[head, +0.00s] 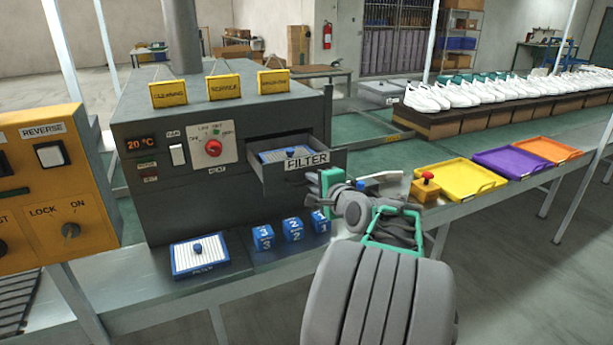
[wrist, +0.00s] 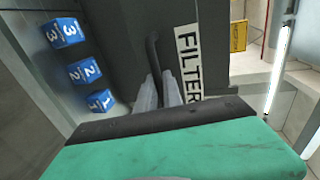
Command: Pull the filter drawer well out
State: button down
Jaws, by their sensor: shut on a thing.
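The filter drawer (head: 272,180) juts out of the front of the dark grey machine (head: 160,211). It is partly open, and a blue-and-white filter with a blue knob shows inside it. Its front carries a white FILTER label (head: 307,161), which also shows in the wrist view (wrist: 188,62). My gripper (wrist: 160,92) is shut on the dark bar handle (wrist: 152,48) of the drawer front. In the head view my gripper (head: 326,184) is at the drawer front, and my arm hides the handle there.
A second filter (head: 199,258) lies on the metal ledge, beside several blue numbered cubes (head: 263,238). A red-topped button box (head: 425,188) and yellow (head: 460,179), purple (head: 510,161) and orange (head: 548,150) trays stand to the right. White shoes (head: 428,97) line the conveyor behind.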

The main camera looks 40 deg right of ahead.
jog(key=shift+v, duration=0.8)
jog(key=shift+a+f, duration=0.1)
jog(key=shift+f, duration=0.05)
jog(key=c, duration=1.8)
grip_release()
jog(key=shift+o, duration=0.2)
jog(key=v, duration=0.8)
